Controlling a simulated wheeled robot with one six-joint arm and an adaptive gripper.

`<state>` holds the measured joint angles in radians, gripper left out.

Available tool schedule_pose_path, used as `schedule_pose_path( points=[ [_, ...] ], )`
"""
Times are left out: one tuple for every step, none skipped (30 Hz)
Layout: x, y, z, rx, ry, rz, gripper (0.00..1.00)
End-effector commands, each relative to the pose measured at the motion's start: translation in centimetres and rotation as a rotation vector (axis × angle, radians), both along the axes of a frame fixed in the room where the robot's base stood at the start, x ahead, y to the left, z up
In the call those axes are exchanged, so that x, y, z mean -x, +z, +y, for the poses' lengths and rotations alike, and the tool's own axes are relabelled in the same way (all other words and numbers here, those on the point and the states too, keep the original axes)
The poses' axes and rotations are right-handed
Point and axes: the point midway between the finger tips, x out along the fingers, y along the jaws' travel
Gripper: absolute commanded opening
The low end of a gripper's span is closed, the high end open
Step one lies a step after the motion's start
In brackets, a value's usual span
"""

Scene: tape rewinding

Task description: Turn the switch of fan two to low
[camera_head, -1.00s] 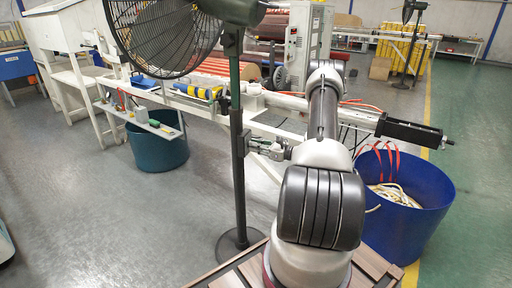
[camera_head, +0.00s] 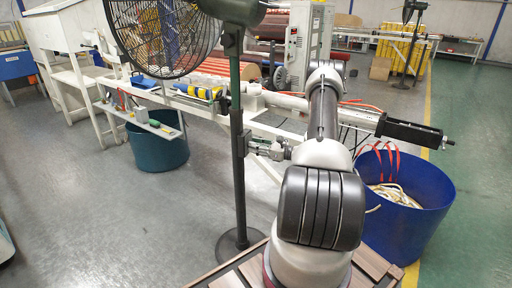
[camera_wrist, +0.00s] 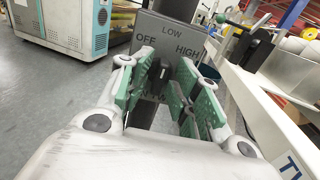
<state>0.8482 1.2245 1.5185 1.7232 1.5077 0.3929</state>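In the head view, my gripper (camera_head: 268,149) is at the dark pole (camera_head: 238,165) of the near fan (camera_head: 165,35).
A white machine frame (camera_head: 205,104) runs behind the pole. A blue bin (camera_head: 408,215) with rope stands right of my arm, and a teal bin (camera_head: 158,150) stands left. Another fan (camera_head: 411,40) is at the far right.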

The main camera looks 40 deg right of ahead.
Motion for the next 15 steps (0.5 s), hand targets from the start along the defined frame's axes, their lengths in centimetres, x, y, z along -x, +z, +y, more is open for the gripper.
schedule_pose_path(
  points=[
    [-0.1, 0.1, 0.1, 0.0, 0.001, -0.002, 0.31],
    [-0.1, 0.1, 0.1, 0.0, 0.001, -0.002, 0.31],
    [0.0, 0.1, 0.1, 0.0, 0.001, -0.002, 0.31],
    [0.0, 0.1, 0.1, 0.0, 0.001, -0.001, 0.31],
    [0.0, 0.1, 0.1, 0.0, 0.001, -0.001, 0.31],
    [0.0, 0.1, 0.0, 0.0, 0.001, -0.001, 0.31],
    [0.0, 0.0, 0.0, -0.001, 0.001, -0.001, 0.31],
    [0.1, 0.0, 0.0, -0.001, 0.001, -0.001, 0.31],
    [0.3, 0.0, -0.2, -0.001, 0.0, -0.001, 0.31],
    [0.5, 0.0, -0.3, -0.001, -0.001, -0.001, 0.31],
    [0.8, 0.0, -0.5, -0.001, -0.001, -0.001, 0.31],
    [1.3, 0.0, -0.8, -0.001, -0.001, 0.0, 0.31],
    [1.7, 0.0, -1.1, -0.001, -0.002, 0.0, 0.31],
    [2.2, 0.0, -1.5, -0.001, -0.003, 0.001, 0.31],
    [3.0, 0.0, -1.9, -0.001, -0.003, 0.001, 0.31]
  ],
)
